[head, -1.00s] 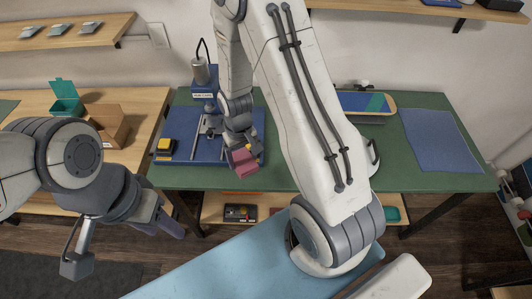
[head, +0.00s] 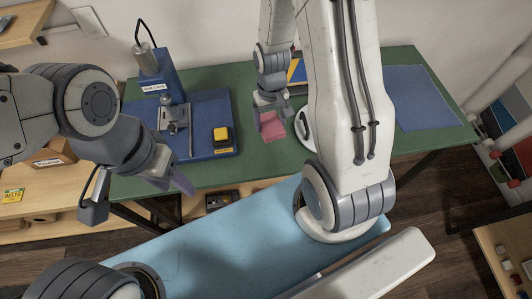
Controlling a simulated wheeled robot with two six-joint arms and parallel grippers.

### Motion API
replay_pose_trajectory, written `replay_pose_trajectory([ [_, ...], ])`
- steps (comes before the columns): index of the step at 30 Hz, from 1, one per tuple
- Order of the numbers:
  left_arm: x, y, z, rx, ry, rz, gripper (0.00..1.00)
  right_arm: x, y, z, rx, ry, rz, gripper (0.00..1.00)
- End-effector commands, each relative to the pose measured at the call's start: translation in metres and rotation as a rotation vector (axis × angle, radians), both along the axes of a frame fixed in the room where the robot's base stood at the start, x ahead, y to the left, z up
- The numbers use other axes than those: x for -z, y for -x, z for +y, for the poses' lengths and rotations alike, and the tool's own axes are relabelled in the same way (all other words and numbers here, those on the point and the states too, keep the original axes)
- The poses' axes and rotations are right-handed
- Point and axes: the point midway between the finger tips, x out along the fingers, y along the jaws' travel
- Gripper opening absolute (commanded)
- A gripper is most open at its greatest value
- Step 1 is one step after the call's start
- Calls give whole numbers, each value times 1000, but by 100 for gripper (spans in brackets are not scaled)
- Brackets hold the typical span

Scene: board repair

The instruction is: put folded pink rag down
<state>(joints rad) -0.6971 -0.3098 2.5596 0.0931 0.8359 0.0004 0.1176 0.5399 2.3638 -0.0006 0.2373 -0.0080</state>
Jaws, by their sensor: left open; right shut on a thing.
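The folded pink rag (head: 273,131) is a small pink block in my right gripper (head: 270,118), near the middle of the head view. My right gripper is shut on it, over the green table mat (head: 245,161), to the right of the blue machine base. I cannot tell whether the rag touches the mat. My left gripper (head: 140,200) is open and empty at the left, in front of the table's front edge.
A blue press (head: 160,75) stands on its blue base at the back left, with a yellow and black block (head: 221,136) on it. A blue mat (head: 419,97) lies at the right. Cardboard boxes (head: 50,157) are at far left.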

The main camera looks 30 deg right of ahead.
Motion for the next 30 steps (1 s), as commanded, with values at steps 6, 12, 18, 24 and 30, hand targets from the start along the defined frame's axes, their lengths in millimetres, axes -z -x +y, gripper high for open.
replay_pose_trajectory([
  [6, 52, 0, 0, 1, -1, 1, 50, 24, 44, -34, 138, 1, -3, 35],
  [12, 55, 0, 0, 1, 0, 0, 50, 31, 48, -29, 165, 0, 3, 35],
  [18, 51, 0, 0, 1, 0, 0, 50, 56, 20, 4, 162, 0, 5, 35],
  [24, 46, 0, 0, 1, 0, 0, 50, 81, -6, 35, 165, 1, 3, 35],
  [30, 45, 0, 0, 1, 0, 0, 50, 92, -19, 48, 171, 1, 1, 35],
])
